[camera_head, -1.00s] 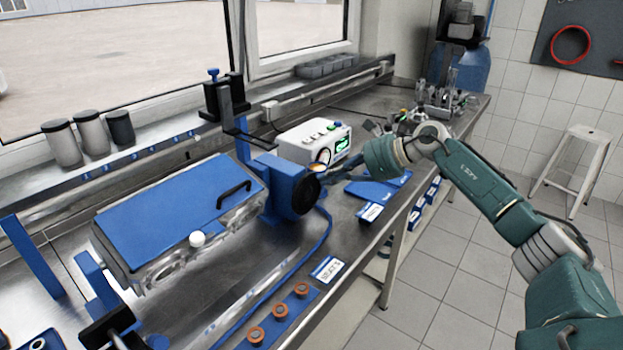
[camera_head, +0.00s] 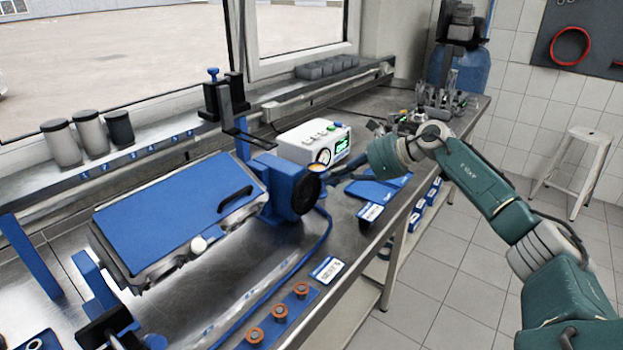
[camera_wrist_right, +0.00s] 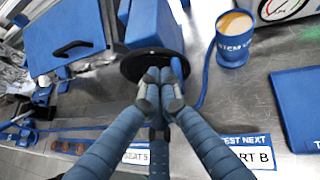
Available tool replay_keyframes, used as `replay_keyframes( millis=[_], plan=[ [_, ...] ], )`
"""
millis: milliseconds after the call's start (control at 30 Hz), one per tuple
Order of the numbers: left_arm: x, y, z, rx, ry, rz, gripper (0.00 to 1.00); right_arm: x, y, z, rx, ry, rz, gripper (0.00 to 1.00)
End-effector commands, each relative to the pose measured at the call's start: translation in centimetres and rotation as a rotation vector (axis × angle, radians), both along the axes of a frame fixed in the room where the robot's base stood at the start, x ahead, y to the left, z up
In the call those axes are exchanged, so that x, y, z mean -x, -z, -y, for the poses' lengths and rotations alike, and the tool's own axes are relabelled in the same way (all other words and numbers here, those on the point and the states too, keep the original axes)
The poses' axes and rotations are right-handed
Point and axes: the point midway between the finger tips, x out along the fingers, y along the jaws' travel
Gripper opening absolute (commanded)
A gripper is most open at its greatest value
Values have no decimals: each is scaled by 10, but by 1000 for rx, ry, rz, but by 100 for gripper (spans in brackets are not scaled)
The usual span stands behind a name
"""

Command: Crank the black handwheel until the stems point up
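The black handwheel (camera_head: 305,194) is on the right end of a blue stand (camera_head: 280,183). It also shows as a dark disc in the right wrist view (camera_wrist_right: 133,68). My right gripper (camera_wrist_right: 160,80) has its fingers drawn together at the handwheel's face; the part between the fingertips is hidden. In the head view my right forearm reaches in from the right toward the wheel. I cannot make out the stems. My left gripper is out of view.
A white box with a green display (camera_head: 318,143) stands behind the wheel. A blue cup (camera_wrist_right: 234,40) is right of the wheel in the wrist view. A blue strip with orange-brown rings (camera_head: 279,312) lies at the bench's front edge. A blue tray (camera_head: 378,190) lies to the right.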

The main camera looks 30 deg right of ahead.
Motion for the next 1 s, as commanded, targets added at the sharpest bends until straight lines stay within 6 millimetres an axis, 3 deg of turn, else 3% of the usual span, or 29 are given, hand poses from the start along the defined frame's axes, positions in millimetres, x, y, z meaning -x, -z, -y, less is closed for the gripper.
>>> replay_keyframes(
  millis=[1000],
  plan=[
    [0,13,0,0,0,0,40,-5,14,14,2,1,-2,0]
  ],
)
